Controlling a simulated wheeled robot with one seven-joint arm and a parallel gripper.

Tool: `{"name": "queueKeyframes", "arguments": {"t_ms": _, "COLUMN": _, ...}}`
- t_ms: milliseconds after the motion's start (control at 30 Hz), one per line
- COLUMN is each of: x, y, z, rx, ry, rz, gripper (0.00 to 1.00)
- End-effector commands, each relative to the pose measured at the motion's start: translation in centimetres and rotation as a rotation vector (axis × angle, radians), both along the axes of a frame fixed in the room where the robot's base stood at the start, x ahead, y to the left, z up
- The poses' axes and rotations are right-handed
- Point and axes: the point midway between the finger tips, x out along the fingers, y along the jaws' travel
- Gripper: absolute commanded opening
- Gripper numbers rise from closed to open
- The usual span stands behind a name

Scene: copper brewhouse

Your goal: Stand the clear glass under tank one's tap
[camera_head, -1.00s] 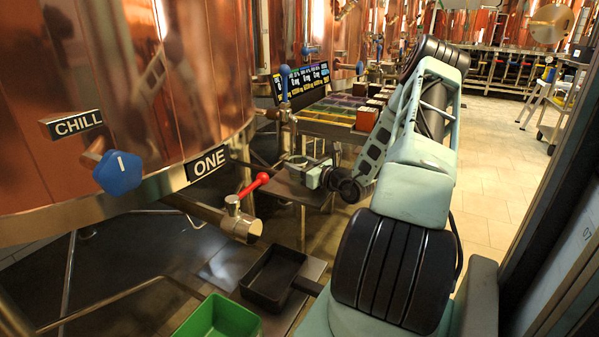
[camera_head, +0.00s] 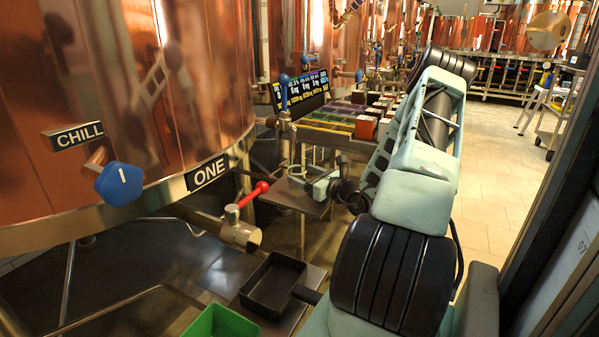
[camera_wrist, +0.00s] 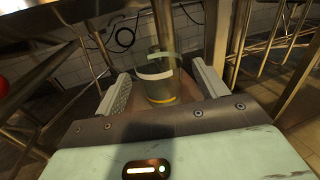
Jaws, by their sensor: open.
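The clear glass (camera_wrist: 158,80) stands between the two fingers of my open gripper (camera_wrist: 162,88) in the wrist view, with a yellow band near its base. Gaps show beside it, and I cannot tell whether either finger touches it. In the head view my gripper (camera_head: 302,181) is over a small dark side table (camera_head: 290,198), and the glass is too faint to make out there. Tank one (camera_head: 130,110) carries the sign ONE (camera_head: 208,173). Its steel tap (camera_head: 240,236) with a red lever (camera_head: 248,195) is left of and nearer than my gripper.
Below the tap are a black tray (camera_head: 273,284) and a green bin (camera_head: 218,324). A blue knob (camera_head: 119,184) by the CHILL sign juts from the tank. Behind my gripper is a rack of coloured boxes (camera_head: 366,127).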

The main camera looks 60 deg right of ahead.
Motion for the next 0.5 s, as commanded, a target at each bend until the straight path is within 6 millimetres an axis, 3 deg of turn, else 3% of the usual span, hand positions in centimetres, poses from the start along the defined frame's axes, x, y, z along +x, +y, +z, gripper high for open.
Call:
{"name": "queueKeyframes", "arguments": {"t_ms": 300, "x": -6.6, "y": 1.2, "z": 0.3, "rx": 0.004, "ry": 0.000, "rz": -0.002, "gripper": 0.72}}
{"name": "queueKeyframes", "arguments": {"t_ms": 500, "x": -8.8, "y": 1.6, "z": 0.1, "rx": 0.002, "ry": 0.000, "rz": 0.000, "gripper": 0.72}}
